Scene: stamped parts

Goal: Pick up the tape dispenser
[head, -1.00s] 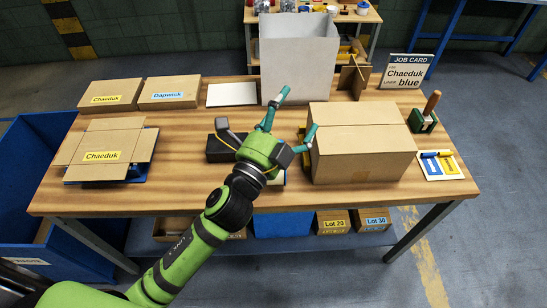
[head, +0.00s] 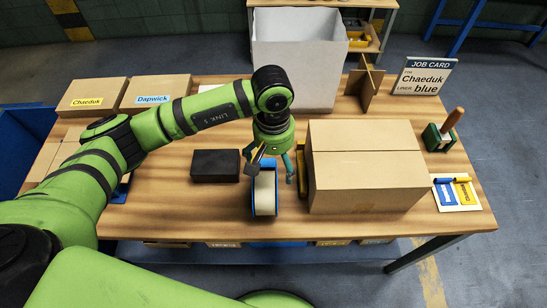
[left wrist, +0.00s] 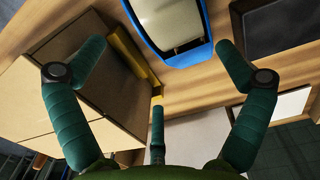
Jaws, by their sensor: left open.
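The tape dispenser (head: 264,193) is a blue frame around a wide cream roll. It lies on the table left of the large closed carton. It also shows at the top of the left wrist view (left wrist: 172,28), cut off by the edge. My left gripper (head: 269,167) points down at the dispenser's far end. Its green fingers are spread open with nothing held, as the left wrist view also shows (left wrist: 165,68). Part of the dispenser's far end is hidden behind the fingers. My right gripper is not in view.
The large carton (head: 365,168) stands close on the right, with a yellow part (head: 303,172) along its left side. A black block (head: 215,166) lies on the left. A tall white bin (head: 295,60) stands behind. The table front is clear.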

